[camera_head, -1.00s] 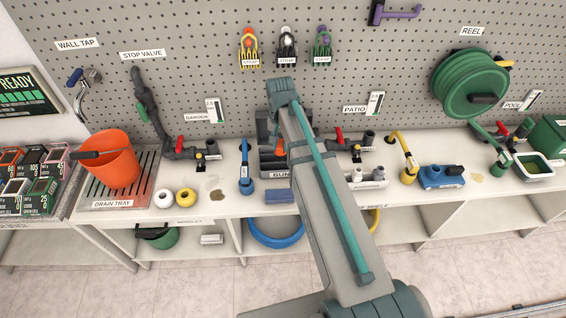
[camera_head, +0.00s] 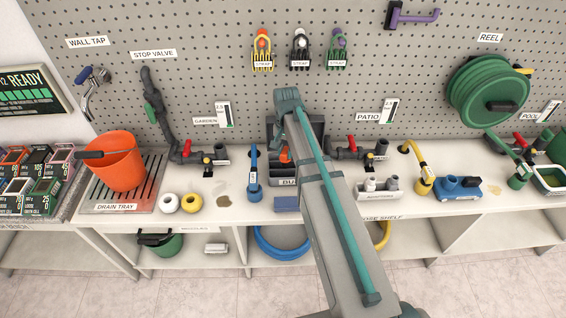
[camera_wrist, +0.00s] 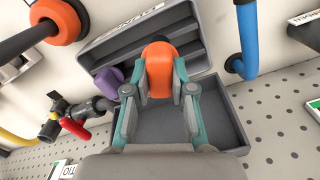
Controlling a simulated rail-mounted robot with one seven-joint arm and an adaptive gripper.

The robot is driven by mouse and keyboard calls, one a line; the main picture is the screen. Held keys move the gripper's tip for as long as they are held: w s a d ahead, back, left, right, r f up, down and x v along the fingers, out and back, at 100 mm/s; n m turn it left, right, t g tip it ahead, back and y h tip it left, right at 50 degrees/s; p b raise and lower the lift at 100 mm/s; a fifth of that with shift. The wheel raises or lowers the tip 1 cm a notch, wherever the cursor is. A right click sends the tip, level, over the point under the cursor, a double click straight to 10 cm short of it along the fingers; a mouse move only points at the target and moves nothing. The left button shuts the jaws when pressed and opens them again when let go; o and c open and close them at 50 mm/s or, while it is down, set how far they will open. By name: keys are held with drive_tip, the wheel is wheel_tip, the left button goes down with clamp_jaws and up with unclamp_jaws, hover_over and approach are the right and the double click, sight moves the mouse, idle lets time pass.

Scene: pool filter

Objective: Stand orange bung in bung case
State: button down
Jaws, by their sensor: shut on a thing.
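The orange bung (camera_wrist: 160,62) is between the teal fingertips of my gripper (camera_wrist: 160,80), which is shut on it. In the wrist view it overlaps the grey bung case (camera_wrist: 120,58), whose lid is open. I cannot tell whether the bung touches the case. The case has long stepped slots on one side and a flat, bare panel (camera_wrist: 168,125) on the other. A purple bung (camera_wrist: 107,82) shows at the case's left edge. In the head view, my arm covers much of the case (camera_head: 317,133), and the orange bung (camera_head: 284,155) shows beside the arm.
A blue hose (camera_wrist: 247,35) stands close beside the case. A pipe valve with a red handle (camera_wrist: 74,128) is on its other side. A blue block (camera_head: 286,203) lies in front of the case. An orange bucket (camera_head: 113,162) stands farther left.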

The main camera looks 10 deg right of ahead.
sight(283, 159)
drive_tip(key=w+f+b, duration=0.1)
drive_tip(key=w+f, duration=0.1)
drive_tip(key=shift+a+f, duration=0.1)
drive_tip(key=shift+f, duration=0.25)
wheel_tip(283, 159, down, 3)
drive_tip(key=b, duration=0.2)
drive_tip(key=shift+f+b, duration=0.1)
drive_tip(key=shift+b, duration=0.25)
drive_tip(key=shift+s+f, duration=0.15)
drive_tip(key=shift+f, duration=0.05)
drive_tip(key=c, duration=1.1)
unclamp_jaws()
drive_tip(key=shift+f, duration=0.15)
drive_tip(key=shift+c, duration=0.2)
drive_tip(key=shift+o, duration=0.8)
drive_tip(key=shift+w+a+f, duration=0.2)
drive_tip(key=shift+w+f, duration=0.5)
drive_tip(key=shift+s+d+r, duration=0.15)
drive_tip(key=shift+s+r, duration=0.2)
drive_tip(key=shift+r, duration=0.2)
drive_tip(key=shift+w, duration=0.2)
wheel_tip(283, 159, up, 12)
drive_tip(key=b, duration=0.2)
drive_tip(key=shift+w+r+b, duration=0.15)
drive_tip(key=shift+b, duration=0.2)
drive_tip(key=shift+d, duration=0.1)
